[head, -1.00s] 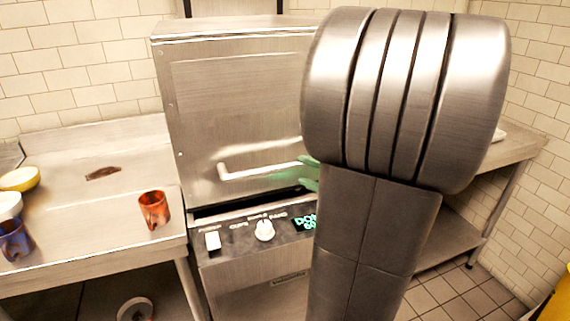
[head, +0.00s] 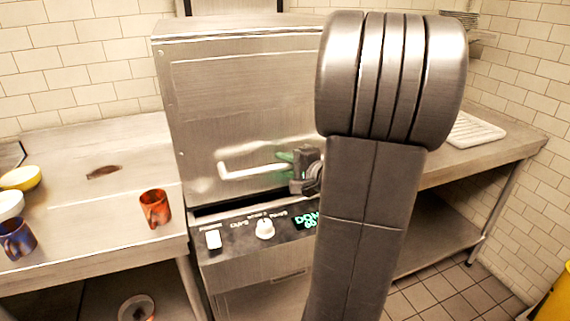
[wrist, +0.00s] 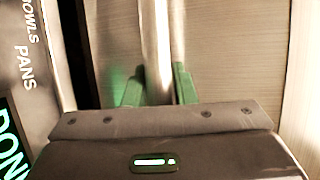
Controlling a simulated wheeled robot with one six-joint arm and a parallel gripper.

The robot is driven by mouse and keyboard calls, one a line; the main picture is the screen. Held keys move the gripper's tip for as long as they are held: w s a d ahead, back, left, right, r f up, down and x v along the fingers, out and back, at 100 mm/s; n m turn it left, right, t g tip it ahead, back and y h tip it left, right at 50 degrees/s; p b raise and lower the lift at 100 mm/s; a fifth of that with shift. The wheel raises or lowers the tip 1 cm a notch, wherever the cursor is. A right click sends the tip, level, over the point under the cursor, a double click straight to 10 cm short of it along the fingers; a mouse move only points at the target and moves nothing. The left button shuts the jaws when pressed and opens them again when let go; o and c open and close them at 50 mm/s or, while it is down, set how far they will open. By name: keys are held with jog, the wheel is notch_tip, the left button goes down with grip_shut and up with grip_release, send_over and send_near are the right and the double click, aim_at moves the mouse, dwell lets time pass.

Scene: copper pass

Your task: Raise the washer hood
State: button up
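The washer hood (head: 235,110) is a large brushed-metal box, sitting low over the washer's control panel (head: 238,238), with a thin dark gap between them. Its pale bar handle (head: 235,171) runs across its lower front. My gripper (head: 290,160) is at the right part of the handle; my arm hides the hood's right side. In the wrist view, the green fingers of my gripper (wrist: 158,85) stand on either side of the handle bar (wrist: 158,40). A gap shows beside the bar, so the fingers look open around it. Contact with the bar's far side cannot be seen.
A metal counter (head: 95,220) on the left holds an orange mug (head: 155,208), a blue mug (head: 16,240) and bowls (head: 20,179). The right counter (head: 475,165) carries a white ribbed rack (head: 475,130). The panel has a white switch (head: 214,239), a knob (head: 265,229) and a green display (head: 307,221).

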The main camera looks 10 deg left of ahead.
grip_shut()
notch_tip(320, 180, up, 38)
jog(key=p, duration=1.8)
jog(key=shift+o, duration=2.3)
grip_release()
jog(key=shift+d, duration=0.1)
